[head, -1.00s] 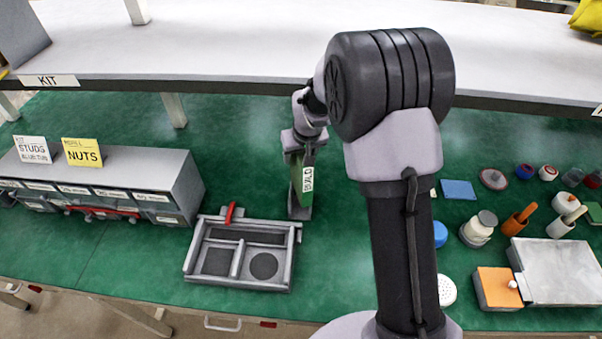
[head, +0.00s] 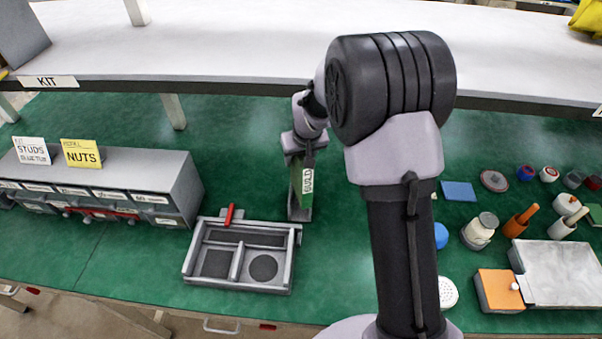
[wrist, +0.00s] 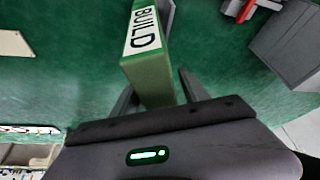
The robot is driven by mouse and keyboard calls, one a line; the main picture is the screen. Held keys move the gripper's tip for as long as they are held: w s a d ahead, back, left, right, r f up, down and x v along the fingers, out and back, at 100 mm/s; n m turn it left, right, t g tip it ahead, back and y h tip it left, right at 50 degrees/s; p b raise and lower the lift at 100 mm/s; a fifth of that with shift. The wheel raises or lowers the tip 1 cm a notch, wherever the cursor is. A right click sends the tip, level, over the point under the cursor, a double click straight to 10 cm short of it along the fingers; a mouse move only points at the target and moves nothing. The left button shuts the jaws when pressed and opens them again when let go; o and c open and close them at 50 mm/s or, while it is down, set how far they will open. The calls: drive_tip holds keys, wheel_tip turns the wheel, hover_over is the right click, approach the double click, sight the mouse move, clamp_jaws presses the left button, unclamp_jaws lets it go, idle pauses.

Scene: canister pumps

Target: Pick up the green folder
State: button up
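The green folder (head: 298,183), with a white BUILD label on its spine, stands upright in a narrow grey holder (head: 301,214) on the green bench top. In the wrist view the folder (wrist: 152,70) runs down between the fingers. My gripper (wrist: 155,84) is open, with one finger on each side of the folder's near end. A gap shows beside the right finger; contact on the left is unclear. In the head view my gripper (head: 304,150) is at the folder's top, and its fingers are partly hidden.
A grey divided tray (head: 291,271) with a red-handled part (head: 230,214) lies just left of the holder. A grey drawer unit (head: 180,190) stands further left. A white shelf (head: 230,45) spans behind. Jars and boxes crowd the right side, past my arm.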

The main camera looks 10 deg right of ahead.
clamp_jaws()
idle(1.2)
